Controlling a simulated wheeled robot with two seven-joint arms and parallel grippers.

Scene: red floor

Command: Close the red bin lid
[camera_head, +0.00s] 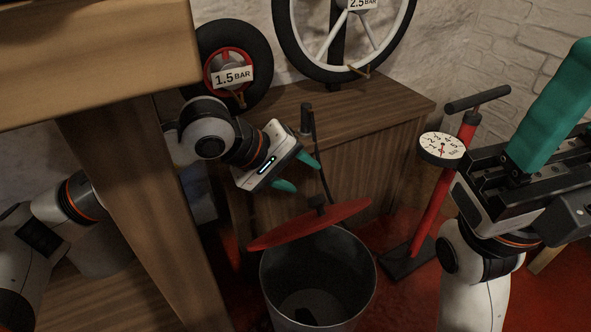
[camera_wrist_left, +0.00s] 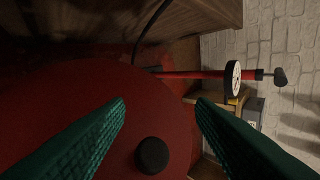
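The grey metal bin (camera_head: 319,283) stands open on the floor, and I can see down into it. Its red lid (camera_head: 315,224) is tilted above the back of the rim, with a black knob (camera_head: 317,203) on its upper face. In the left wrist view the lid (camera_wrist_left: 60,105) fills much of the left, and its knob (camera_wrist_left: 152,155) shows low between the fingers. My left gripper (camera_head: 300,173) is open and empty above and behind the lid, its teal fingers (camera_wrist_left: 160,110) apart. My right gripper (camera_head: 552,105) is large at the right edge; its finger spacing is unclear.
A red pump (camera_head: 434,205) with a gauge (camera_head: 442,148) stands right of the bin. A wooden cabinet (camera_head: 345,110) carrying wheels stands behind. A wooden post (camera_head: 145,200) and tabletop (camera_head: 90,60) are at the left, near my left arm.

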